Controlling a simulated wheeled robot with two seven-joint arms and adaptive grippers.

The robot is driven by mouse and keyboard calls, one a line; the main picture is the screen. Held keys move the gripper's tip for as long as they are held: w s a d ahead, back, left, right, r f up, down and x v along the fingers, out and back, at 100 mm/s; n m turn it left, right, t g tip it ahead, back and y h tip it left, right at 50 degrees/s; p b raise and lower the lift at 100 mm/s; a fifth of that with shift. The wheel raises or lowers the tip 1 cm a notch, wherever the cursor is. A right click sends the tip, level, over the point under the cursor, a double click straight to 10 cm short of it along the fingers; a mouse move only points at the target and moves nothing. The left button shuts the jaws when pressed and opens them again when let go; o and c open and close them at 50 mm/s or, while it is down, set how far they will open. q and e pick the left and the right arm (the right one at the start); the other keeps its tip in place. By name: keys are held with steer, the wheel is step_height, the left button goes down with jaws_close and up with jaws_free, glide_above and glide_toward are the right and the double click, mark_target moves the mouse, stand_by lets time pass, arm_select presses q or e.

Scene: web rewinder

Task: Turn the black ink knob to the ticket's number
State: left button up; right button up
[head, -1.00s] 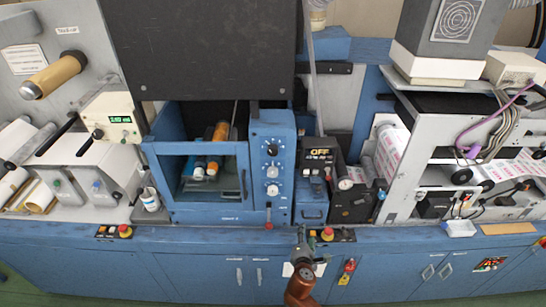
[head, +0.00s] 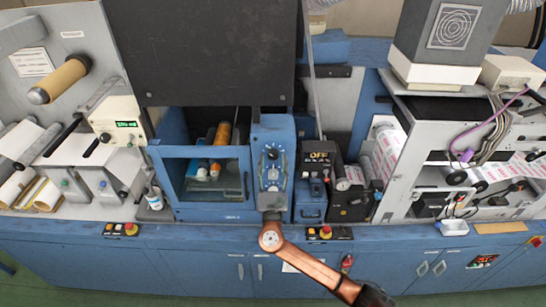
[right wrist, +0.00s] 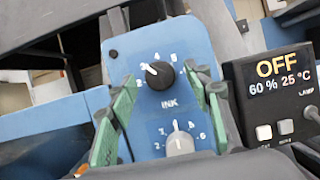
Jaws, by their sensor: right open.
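The black ink knob (right wrist: 163,77) sits on a blue panel (right wrist: 140,48) above the word INK. Its white pointer is turned toward the upper left, and the digit beside it is too blurred to read surely. It also shows small in the head view (head: 272,154). My right gripper (right wrist: 160,82) is open, its green-padded fingers to either side of the knob, apart from it. In the head view my right gripper (head: 271,182) is in front of the panel. A white paper (head: 289,267), possibly the ticket, is partly hidden by my arm; its writing is unreadable. My left gripper is out of view.
A pale grey knob (right wrist: 180,144) with its own digits lies just below, between the fingers. Right of the panel is a dark box with an OFF display (right wrist: 278,66) and lamp switches. A blue windowed cabinet (head: 200,212) stands to the left. Red-and-yellow buttons (head: 325,232) line the ledge.

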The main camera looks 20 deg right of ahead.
steer(key=shift+w+d+r, duration=0.2)
steer(key=shift+w+r, duration=0.05)
steer(key=shift+w, duration=0.4)
steer(key=shift+c, duration=0.5)
steer(key=c, duration=1)
steer(key=shift+c, duration=0.2)
